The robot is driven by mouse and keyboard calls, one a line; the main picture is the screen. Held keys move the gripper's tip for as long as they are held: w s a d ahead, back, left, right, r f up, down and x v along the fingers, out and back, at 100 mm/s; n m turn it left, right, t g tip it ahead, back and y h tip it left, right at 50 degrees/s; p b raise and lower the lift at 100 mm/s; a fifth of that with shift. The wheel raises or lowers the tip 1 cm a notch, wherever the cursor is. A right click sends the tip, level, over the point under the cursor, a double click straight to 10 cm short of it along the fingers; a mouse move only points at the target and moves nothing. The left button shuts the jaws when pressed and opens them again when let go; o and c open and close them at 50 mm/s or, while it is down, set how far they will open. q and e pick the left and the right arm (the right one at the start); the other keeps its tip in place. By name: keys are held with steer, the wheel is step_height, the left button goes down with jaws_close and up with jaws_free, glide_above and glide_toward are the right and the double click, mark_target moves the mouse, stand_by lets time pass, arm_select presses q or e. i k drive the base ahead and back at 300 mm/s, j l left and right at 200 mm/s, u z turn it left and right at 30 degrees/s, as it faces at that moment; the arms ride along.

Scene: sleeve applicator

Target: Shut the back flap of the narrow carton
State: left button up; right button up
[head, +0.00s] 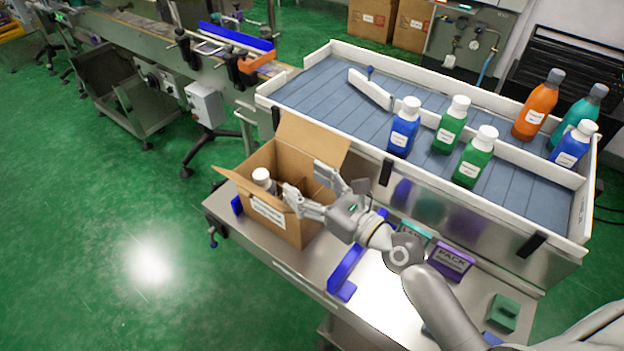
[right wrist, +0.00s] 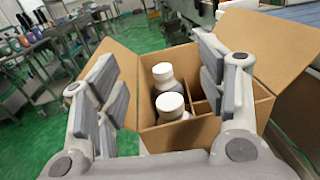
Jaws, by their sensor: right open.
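The narrow carton (head: 293,229) is an open brown box with a white label, standing on the steel bench. Its back flap (head: 311,144) stands up and leans outward; another flap (head: 238,188) spreads out at the left. In the right wrist view the carton (right wrist: 262,100) has a wide raised flap (right wrist: 268,45) at the right and one at the left (right wrist: 118,75). Two white-capped bottles (right wrist: 168,90) stand inside beside cardboard dividers. My right gripper (head: 308,188) is open at the carton's near right side, its fingers hiding part of the opening. Contact is unclear. My left gripper is not in view.
A slatted table (head: 335,85) with white rims holds several bottles (head: 404,127) behind and right of the carton. A blue guide (head: 350,262) and a purple block (head: 452,262) lie on the bench (head: 290,272).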

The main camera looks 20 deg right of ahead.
mark_target(312, 138)
steer(key=k+l, duration=0.2)
steer(key=k+j, duration=0.1)
steer(key=k, duration=0.4)
steer(key=k+j, duration=0.1)
steer(key=k, duration=0.4)
